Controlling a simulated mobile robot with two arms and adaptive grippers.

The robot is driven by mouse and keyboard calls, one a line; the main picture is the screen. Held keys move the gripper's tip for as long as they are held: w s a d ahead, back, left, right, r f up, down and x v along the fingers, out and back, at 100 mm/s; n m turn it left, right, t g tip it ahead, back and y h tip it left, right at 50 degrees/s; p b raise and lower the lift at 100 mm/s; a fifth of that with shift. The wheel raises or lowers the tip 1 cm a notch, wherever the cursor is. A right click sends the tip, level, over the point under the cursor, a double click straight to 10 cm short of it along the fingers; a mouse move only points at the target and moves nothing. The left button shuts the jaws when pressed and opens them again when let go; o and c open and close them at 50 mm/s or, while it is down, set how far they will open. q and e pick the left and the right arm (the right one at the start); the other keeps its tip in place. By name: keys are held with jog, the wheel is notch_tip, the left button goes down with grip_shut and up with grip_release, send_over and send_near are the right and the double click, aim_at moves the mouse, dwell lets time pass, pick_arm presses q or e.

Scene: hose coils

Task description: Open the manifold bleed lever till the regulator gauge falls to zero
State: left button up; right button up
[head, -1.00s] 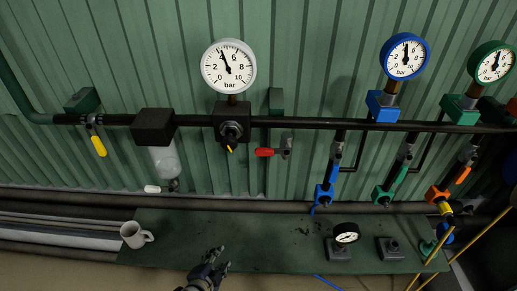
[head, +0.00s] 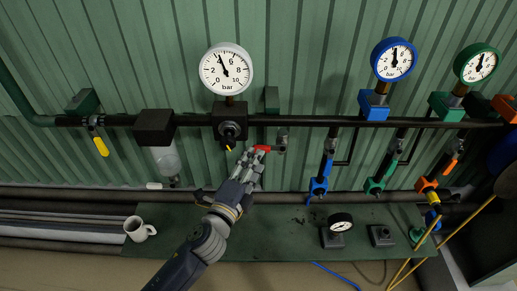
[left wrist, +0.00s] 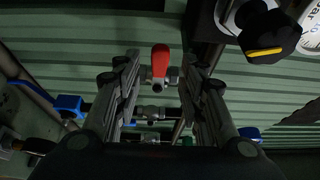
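The red bleed lever (head: 262,148) lies level on its small valve (head: 281,145), handle toward the left, below the black pipe. The white-rimmed regulator gauge (head: 226,70) reads roughly 4 bar. My left gripper (head: 254,158) reaches up to the lever from below, its fingertips overlapping the handle's lower edge in the head view. In the left wrist view, the red lever (left wrist: 160,61) shows between the two spread fingers of my left gripper (left wrist: 162,68), with gaps on both sides. My right gripper is out of view.
The black regulator knob (head: 230,131) with a yellow mark sits just left of the lever. A yellow-handled valve (head: 100,145) is farther left.

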aim_at(269, 149)
pick_arm(q)
jog(key=x, duration=0.4)
jog(key=shift+w+p, duration=0.25)
jog(key=shift+p, duration=0.05)
grip_shut()
